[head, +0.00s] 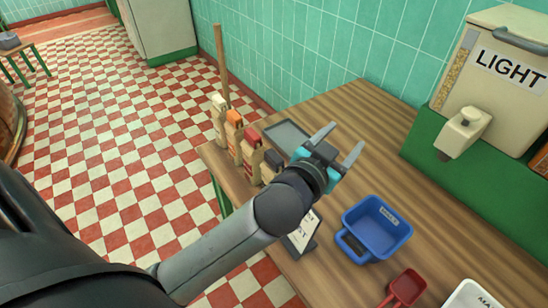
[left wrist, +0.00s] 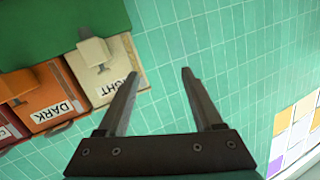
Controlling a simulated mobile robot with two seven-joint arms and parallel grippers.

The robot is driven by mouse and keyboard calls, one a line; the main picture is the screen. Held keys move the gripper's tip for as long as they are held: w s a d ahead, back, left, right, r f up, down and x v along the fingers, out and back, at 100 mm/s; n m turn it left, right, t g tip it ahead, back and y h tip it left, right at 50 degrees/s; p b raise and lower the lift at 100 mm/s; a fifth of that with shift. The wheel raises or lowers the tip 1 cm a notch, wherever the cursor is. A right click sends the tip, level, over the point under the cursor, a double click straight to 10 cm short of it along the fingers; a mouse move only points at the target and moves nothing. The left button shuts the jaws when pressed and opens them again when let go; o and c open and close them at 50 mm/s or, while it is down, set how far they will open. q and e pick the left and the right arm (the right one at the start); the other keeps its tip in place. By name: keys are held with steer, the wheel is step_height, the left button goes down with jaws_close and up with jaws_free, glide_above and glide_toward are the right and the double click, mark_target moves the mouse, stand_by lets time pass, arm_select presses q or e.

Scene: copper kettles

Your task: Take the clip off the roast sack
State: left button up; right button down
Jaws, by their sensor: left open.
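Several small tan sacks stand in a row along the left edge of the wooden table in the head view. Their tops are cream (head: 218,101), orange (head: 234,118), red (head: 250,134) and black (head: 273,158). I cannot tell which parts are clips, nor read any sack label. My left gripper (head: 340,142) is open and empty above the table, to the right of the sacks. Its arm hides part of the table near the black-topped sack. In the left wrist view the open fingers (left wrist: 160,74) have nothing between them, and no sack shows. My right gripper is not in view.
A grey tray (head: 288,136) lies behind the gripper. A blue bin (head: 383,228), red scoop (head: 406,287), small sign (head: 301,235) and white card (head: 472,296) are on the table. A LIGHT dispenser (head: 487,89) stands right; a DARK dispenser (left wrist: 45,95) shows in the wrist view.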

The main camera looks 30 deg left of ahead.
arm_select(q)
steer(key=w+d+r+m+t+h, duration=0.3)
steer(key=d+r+m+h, duration=0.15)
steer(key=r, duration=0.45)
steer(key=s+d+r+m+g+h, duration=0.2)
steer(key=d+r+m+g+h, duration=0.3)
steer(key=d+m+h, duration=0.55)
steer(key=m+g+y, duration=0.4)
steer(key=g+y, duration=1)
steer(key=y, duration=0.2)
glide_above(274, 155)
steer(key=f, duration=2)
steer(key=shift+w+a, duration=0.15)
steer(key=shift+w, duration=0.05)
steer(key=shift+s+d+f, duration=0.1)
steer(key=shift+s+f, duration=0.05)
steer(key=shift+f, duration=1.35)
steer(key=shift+s+d+f, duration=0.1)
steer(key=shift+f, duration=1.4)
